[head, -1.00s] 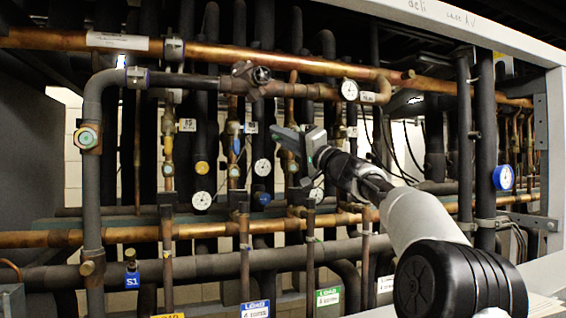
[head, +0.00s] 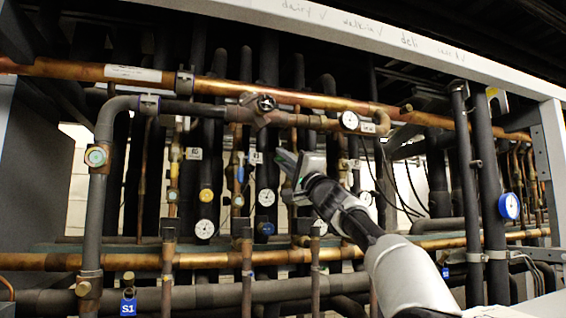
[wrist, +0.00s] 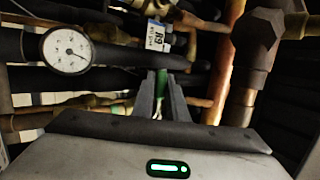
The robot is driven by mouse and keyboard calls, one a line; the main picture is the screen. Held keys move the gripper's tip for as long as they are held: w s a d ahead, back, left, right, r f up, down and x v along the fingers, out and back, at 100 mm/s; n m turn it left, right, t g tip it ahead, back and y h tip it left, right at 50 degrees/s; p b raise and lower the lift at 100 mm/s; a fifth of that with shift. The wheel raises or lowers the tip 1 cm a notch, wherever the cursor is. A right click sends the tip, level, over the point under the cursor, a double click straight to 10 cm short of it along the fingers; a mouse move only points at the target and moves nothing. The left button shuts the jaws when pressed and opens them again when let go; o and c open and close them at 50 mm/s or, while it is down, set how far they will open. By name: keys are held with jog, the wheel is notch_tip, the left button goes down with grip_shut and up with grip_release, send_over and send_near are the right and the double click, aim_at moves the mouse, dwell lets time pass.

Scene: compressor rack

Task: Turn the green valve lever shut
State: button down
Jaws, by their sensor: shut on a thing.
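The green valve lever (wrist: 161,80) shows in the wrist view as a narrow green strip between my two fingers. My gripper (wrist: 160,100) is shut on it, and the fingers hide much of the lever. In the head view my gripper (head: 287,161) reaches into the middle of the pipe rack, its fingers pointing up and left. A little green shows at the fingertips there, but I cannot make out the lever's shape or angle. The valve body is mostly hidden.
A white gauge (wrist: 67,50) is left of my fingers, and a thick copper pipe (wrist: 232,65) is at right. A labelled tag (wrist: 157,35) hangs just beyond. A horizontal copper pipe (head: 225,88) crosses above my gripper, and a blue gauge (head: 509,206) is far right.

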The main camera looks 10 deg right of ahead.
jog(key=c, duration=2)
grip_release()
jog(key=b+v, duration=0.8)
jog(key=v, duration=0.9)
jog(key=shift+s+d, duration=0.1)
jog(key=shift+s, duration=0.1)
